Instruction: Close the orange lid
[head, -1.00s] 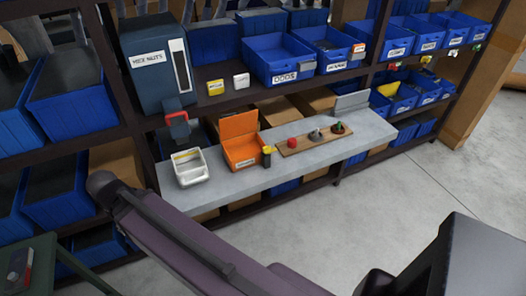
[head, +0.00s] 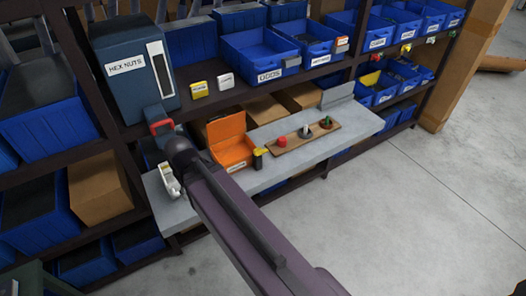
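The orange box (head: 233,154) stands on the grey shelf board. Its orange lid (head: 226,128) is up, tilted back at the rear of the box, and the box is open toward me. A small label is on its front. My arm crosses the lower middle of the head view, and its dark rounded far end is just left of the orange box in the picture. No gripper fingers can be made out. I cannot tell whether the arm touches the box.
A white tray (head: 167,180) is partly hidden by my arm. A yellow-topped black item (head: 259,158) stands right of the box. A wooden board (head: 304,139) holds several small knobs. A hex nuts dispenser (head: 133,70) with a red handle stands behind left. Floor is clear at right.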

